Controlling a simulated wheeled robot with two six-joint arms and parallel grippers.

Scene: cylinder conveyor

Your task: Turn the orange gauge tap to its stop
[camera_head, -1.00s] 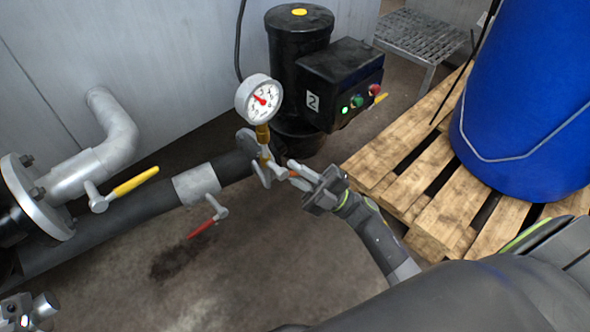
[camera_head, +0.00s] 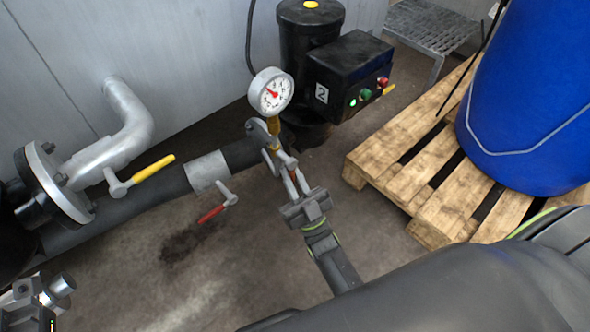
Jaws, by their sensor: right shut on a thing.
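The pressure gauge (camera_head: 271,91), with a white dial and red needle, stands on a brass stem above the dark pipe. The orange gauge tap (camera_head: 292,185) sits below it, and only a sliver of its orange lever shows between the fingers of my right gripper (camera_head: 289,179). That gripper is shut on the lever, its body now below the tap and its fingers pointing up toward the gauge stem. Part of my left gripper (camera_head: 38,297) shows at the bottom left corner, far from the tap; its fingers are not clear.
A yellow-handled valve (camera_head: 150,169) and a red-handled valve (camera_head: 213,212) are on the pipe to the left. A black pump with a control box (camera_head: 345,75) stands behind the gauge. A blue drum (camera_head: 530,100) stands on a wooden pallet (camera_head: 408,166) at right.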

